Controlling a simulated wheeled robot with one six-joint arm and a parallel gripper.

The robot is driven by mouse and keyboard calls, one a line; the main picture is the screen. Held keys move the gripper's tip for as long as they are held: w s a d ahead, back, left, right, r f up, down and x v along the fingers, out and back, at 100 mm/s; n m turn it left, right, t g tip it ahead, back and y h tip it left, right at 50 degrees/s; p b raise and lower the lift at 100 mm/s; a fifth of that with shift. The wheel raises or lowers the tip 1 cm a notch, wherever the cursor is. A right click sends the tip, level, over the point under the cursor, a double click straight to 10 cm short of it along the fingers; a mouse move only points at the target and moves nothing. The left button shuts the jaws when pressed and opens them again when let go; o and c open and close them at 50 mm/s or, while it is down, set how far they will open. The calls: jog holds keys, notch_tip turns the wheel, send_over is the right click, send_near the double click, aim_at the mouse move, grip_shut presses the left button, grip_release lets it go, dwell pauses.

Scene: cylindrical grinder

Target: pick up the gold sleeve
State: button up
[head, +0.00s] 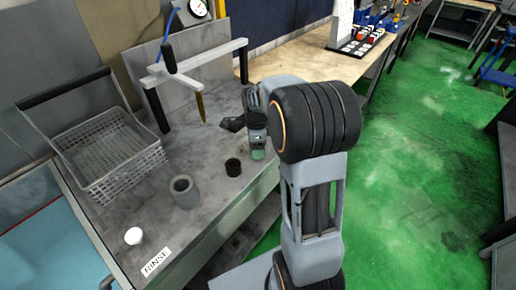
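I cannot make out a plainly gold sleeve in the head view. Two upright sleeve-like pieces stand on the grey bench: a larger grey hollow cylinder (184,192) and a smaller black one (233,167). A thin gold-brown pointed piece (200,106) hangs below the arm of a grey frame. My gripper (235,124) is over the right part of the bench, behind and right of the black piece and apart from it. My own arm partly hides it, and its finger opening does not show clearly. The bench behind my arm is hidden.
A grey mesh basket (112,158) with a black handle stands at the bench's left. A white round piece (133,236) sits near the RINSE label (156,262). The grey frame (196,62) rises at the back. A wooden table (300,62) with small parts lies beyond; green floor is open at right.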

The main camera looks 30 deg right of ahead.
jog(key=shift+f, duration=0.75)
jog(key=c, duration=1.2)
jog(key=shift+c, duration=0.2)
jog(key=shift+r, duration=0.1)
